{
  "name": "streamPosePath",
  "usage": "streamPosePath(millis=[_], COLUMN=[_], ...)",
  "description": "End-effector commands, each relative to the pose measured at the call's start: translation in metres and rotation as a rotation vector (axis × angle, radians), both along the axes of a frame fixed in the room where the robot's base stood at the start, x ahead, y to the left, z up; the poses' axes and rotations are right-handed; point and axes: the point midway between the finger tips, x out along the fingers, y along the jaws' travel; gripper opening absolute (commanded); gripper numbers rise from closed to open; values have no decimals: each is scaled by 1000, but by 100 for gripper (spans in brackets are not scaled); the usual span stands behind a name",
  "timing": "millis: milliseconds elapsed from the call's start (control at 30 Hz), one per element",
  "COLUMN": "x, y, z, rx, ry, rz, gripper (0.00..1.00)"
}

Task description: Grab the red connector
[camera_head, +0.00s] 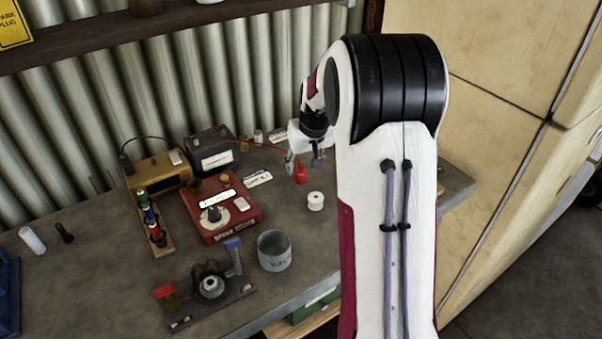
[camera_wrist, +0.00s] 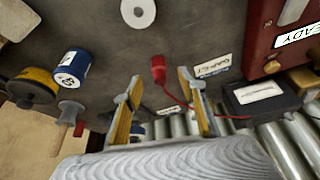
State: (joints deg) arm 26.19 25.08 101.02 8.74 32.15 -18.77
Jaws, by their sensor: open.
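The red connector (camera_head: 300,174) lies on the grey workbench (camera_head: 100,235) in the head view, just under my gripper (camera_head: 304,160). A thin red wire runs from it to a dark box with a white label (camera_head: 212,149). In the wrist view the red connector (camera_wrist: 158,69) shows between and beyond the two fingertips of my gripper (camera_wrist: 158,88). The fingers are apart and nothing is between them. The connector's exact height gap to the fingers cannot be told.
A white spool (camera_head: 315,201) stands close in front of the connector. A red box with a dial (camera_head: 221,208), a grey cup (camera_head: 274,250) and a clamp-like fixture (camera_head: 209,288) stand to the left. A blue-and-white spool (camera_wrist: 70,68) shows in the wrist view.

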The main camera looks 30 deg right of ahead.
Motion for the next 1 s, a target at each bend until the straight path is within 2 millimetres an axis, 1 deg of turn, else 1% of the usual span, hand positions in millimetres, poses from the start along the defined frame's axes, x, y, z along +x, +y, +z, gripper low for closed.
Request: streamPosePath(millis=[367, 467, 800, 1000], x=[1, 4, 18, 22], y=[0, -1, -6, -7], z=[-2, -8, -36, -46], rx=[0, 1, 2, 0], ry=[0, 1, 1, 0], rz=[0, 0, -1, -1], gripper=[41, 41, 41, 41])
